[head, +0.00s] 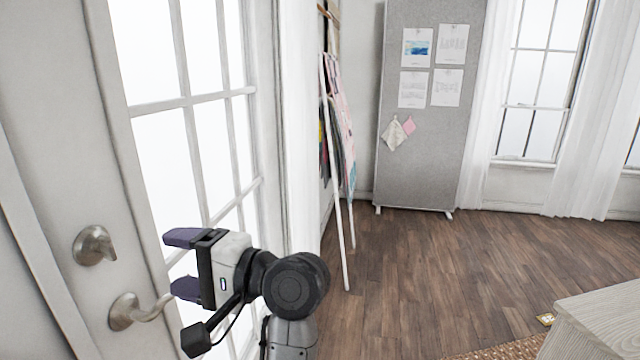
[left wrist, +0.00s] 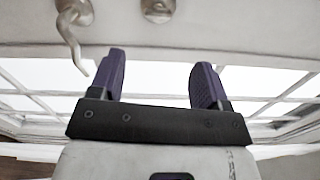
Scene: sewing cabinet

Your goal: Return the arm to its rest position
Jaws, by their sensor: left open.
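My left gripper (head: 180,263) is raised at the lower left of the head view, in front of a white glazed door. Its two dark purple fingers are spread apart with nothing between them. The fingers point toward the door's lever handle (head: 138,311), which is close by on the left. In the left wrist view the open fingers (left wrist: 157,80) show against the door's panes, and the lever handle (left wrist: 74,35) hangs at the upper left. I cannot tell whether a finger touches the handle; in the wrist view they look apart. My right gripper is not in view.
A round deadlock (head: 94,245) sits above the handle on the door. A leaning rack (head: 338,170) and a grey pinboard (head: 425,180) stand farther back. A pale wooden cabinet or table (head: 600,315) is at the lower right. Bare wood floor (head: 430,260) lies between.

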